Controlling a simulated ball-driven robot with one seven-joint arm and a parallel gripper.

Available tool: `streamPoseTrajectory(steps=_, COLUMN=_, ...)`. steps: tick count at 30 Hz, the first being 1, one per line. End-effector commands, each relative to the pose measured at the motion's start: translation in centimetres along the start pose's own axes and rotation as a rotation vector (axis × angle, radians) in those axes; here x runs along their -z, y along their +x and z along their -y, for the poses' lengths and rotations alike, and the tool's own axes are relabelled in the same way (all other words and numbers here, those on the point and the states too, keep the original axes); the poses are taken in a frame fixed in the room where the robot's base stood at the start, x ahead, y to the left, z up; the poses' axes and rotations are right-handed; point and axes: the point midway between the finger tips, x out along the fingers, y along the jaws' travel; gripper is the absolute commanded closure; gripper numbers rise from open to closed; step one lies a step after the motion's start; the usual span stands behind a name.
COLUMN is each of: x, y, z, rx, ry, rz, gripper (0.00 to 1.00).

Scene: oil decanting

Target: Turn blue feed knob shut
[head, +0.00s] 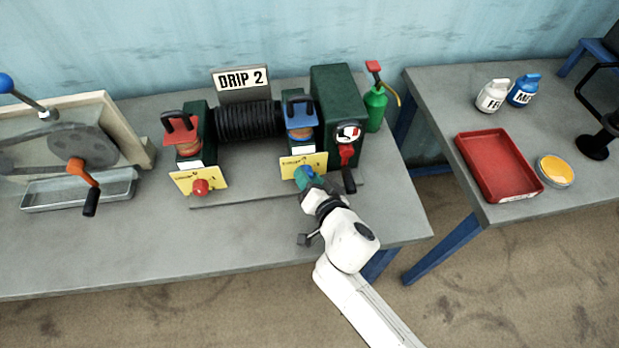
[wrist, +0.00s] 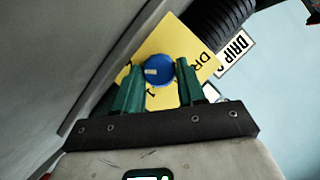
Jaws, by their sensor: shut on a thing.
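The blue feed knob (wrist: 157,70) sits in front of a yellow card (wrist: 190,42) in the wrist view. The green fingers of my gripper (wrist: 158,82) stand on either side of the knob, shut on it. A small pale mark shows on the knob's face. In the head view the blue knob (head: 303,174) is partly hidden by my gripper (head: 306,178), which reaches it from the front, below the right-hand yellow card (head: 305,163). How far the knob is turned I cannot tell.
Left of it stands a red knob (head: 200,187) on its own yellow card. A green oil can (head: 375,105) stands behind. The bench front (head: 130,250) is clear. A red tray (head: 497,165) lies on the right table.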

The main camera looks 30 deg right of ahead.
Motion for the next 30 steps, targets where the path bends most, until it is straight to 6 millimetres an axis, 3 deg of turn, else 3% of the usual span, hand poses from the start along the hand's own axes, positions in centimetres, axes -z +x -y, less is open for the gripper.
streamPoseTrajectory(steps=14, x=-0.07, y=0.01, z=0.03, rx=-0.034, ry=-0.08, rz=0.0, gripper=0.91)
streamPoseTrajectory(steps=30, x=-0.38, y=0.13, z=0.38, rx=-0.211, ry=-0.51, rz=0.0, gripper=0.91)
